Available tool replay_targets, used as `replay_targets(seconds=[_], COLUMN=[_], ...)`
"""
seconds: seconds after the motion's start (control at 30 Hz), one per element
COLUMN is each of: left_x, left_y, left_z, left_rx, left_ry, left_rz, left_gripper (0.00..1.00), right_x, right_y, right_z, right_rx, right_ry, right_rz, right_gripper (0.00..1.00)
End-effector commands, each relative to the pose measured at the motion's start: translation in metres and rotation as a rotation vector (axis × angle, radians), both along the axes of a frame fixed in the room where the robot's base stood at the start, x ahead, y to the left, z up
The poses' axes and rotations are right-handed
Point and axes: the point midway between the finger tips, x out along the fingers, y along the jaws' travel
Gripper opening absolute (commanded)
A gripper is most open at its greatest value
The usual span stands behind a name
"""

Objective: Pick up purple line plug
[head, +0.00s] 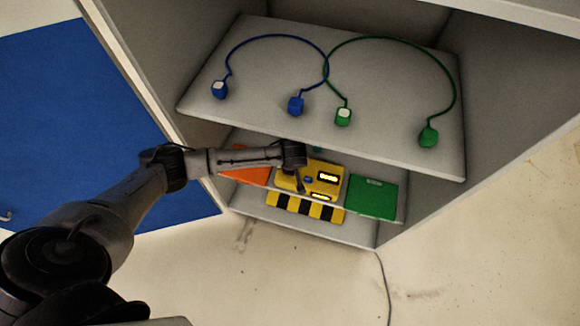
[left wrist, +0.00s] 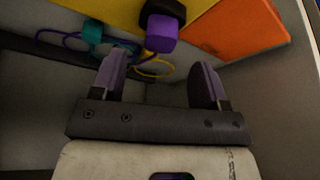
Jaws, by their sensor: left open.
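A purple plug (left wrist: 160,33) shows in the left wrist view, under a black part (left wrist: 166,10) against a yellow surface. It is just beyond my open fingers and apart from them. My left gripper (left wrist: 160,75) is open with nothing between its fingers. In the head view my left gripper (head: 295,165) reaches from the left into the lower shelf space, in front of the yellow box (head: 324,168). The purple plug cannot be made out in the head view. A thin purple line (left wrist: 62,36) curls at the upper left of the left wrist view.
An upper shelf (head: 395,85), holding blue plugs (head: 296,105) and green plugs (head: 429,136) on cords, overhangs my gripper. An orange panel (left wrist: 235,35) is right of the purple plug. A teal plug (left wrist: 93,36) is left of it. A green box (head: 373,198) sits at right.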

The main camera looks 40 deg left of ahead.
Motion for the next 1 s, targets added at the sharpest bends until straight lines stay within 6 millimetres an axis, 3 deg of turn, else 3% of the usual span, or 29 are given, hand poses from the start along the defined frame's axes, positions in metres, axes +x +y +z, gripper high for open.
replay_targets(seconds=[0.03, 0.1, 0.3, 0.67, 1.0], left_x=[0.001, 0.004, 0.009, 0.011, 0.011], left_y=[0.002, 0.005, 0.011, 0.012, 0.012], left_z=[-0.014, -0.024, -0.042, -0.046, -0.046], left_rx=[0.003, 0.003, 0.002, 0.001, 0.001], left_ry=[0.003, 0.003, 0.003, 0.003, 0.003], left_rz=[0.001, 0.000, -0.001, -0.001, -0.001], left_gripper=[0.68, 0.68, 0.68, 0.68, 0.36], right_x=[0.000, 0.000, 0.000, 0.000, 0.000], right_y=[-0.001, -0.001, -0.003, -0.002, 0.000], right_z=[-0.009, -0.014, -0.024, -0.025, -0.024], right_rx=[-0.002, -0.004, -0.009, -0.008, -0.002], right_ry=[0.000, -0.001, 0.000, 0.000, 0.000], right_rz=[0.001, 0.003, 0.006, 0.006, 0.002], right_gripper=[0.43, 0.43, 0.43, 0.43, 0.43])
